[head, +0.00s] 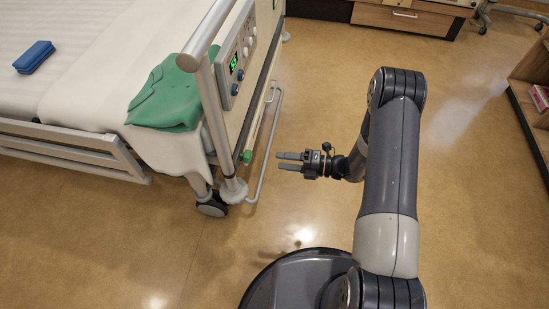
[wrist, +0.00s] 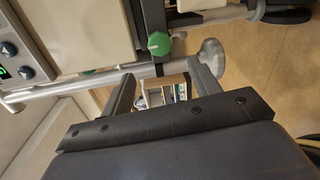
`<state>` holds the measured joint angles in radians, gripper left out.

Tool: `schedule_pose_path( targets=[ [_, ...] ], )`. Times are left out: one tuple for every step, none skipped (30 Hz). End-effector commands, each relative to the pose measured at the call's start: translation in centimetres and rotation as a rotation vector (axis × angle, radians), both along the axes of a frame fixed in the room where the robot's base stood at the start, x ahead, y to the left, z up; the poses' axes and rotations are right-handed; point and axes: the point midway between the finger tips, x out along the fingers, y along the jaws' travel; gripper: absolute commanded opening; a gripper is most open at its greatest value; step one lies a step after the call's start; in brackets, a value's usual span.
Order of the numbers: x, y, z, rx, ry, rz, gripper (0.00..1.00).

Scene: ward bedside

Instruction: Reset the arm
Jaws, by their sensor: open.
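My gripper (head: 289,161) is open and empty in the head view. It is held in the air over the floor, to the right of the bed's foot end, and its fingers point left toward the bed. My arm is bent, with its elbow high at the right. In the wrist view, the two fingers of my gripper (wrist: 156,82) stand apart with nothing between them. The bed's metal rail and a green knob (wrist: 159,43) show beyond the fingers.
The bed (head: 95,110) has a footboard control panel (head: 240,60) and a low side bar (head: 266,150) near my gripper. A green cloth (head: 165,100) hangs over its corner, and a blue object (head: 34,57) lies on the mattress. Shelves (head: 530,95) stand at the right. Floor (head: 460,220) is clear around me.

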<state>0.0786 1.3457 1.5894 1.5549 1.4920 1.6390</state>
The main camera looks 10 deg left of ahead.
Motion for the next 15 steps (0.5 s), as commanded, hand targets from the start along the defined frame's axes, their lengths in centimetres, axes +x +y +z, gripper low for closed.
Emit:
schedule_pose_path(
  targets=[
    [-0.02,-0.26,0.03,0.000,0.000,0.000,0.59],
    [-0.04,-0.35,0.04,0.000,0.000,0.000,0.59],
    [-0.05,-0.43,0.03,0.000,0.000,0.001,0.59],
    [-0.06,-0.46,0.02,0.000,0.000,0.001,0.59],
    [-0.07,-0.47,0.02,0.000,0.000,0.001,0.59],
    [-0.06,-0.47,0.01,0.000,0.000,0.001,0.59],
    [-0.06,-0.46,0.01,0.000,0.000,0.001,0.59],
    [-0.06,-0.45,0.01,0.000,0.000,0.001,0.59],
    [-0.06,-0.45,0.01,0.000,0.000,0.001,0.59],
    [-0.05,-0.44,0.01,0.000,-0.001,0.001,0.59],
    [-0.05,-0.44,0.01,0.000,-0.001,0.001,0.59],
    [-0.05,-0.40,0.01,0.000,-0.001,0.001,0.59],
    [-0.04,-0.33,0.00,0.000,-0.001,0.001,0.59],
    [-0.05,-0.23,-0.01,0.000,-0.001,0.002,0.59],
    [-0.03,-0.01,-0.03,0.000,-0.001,0.002,0.59]
  ],
)
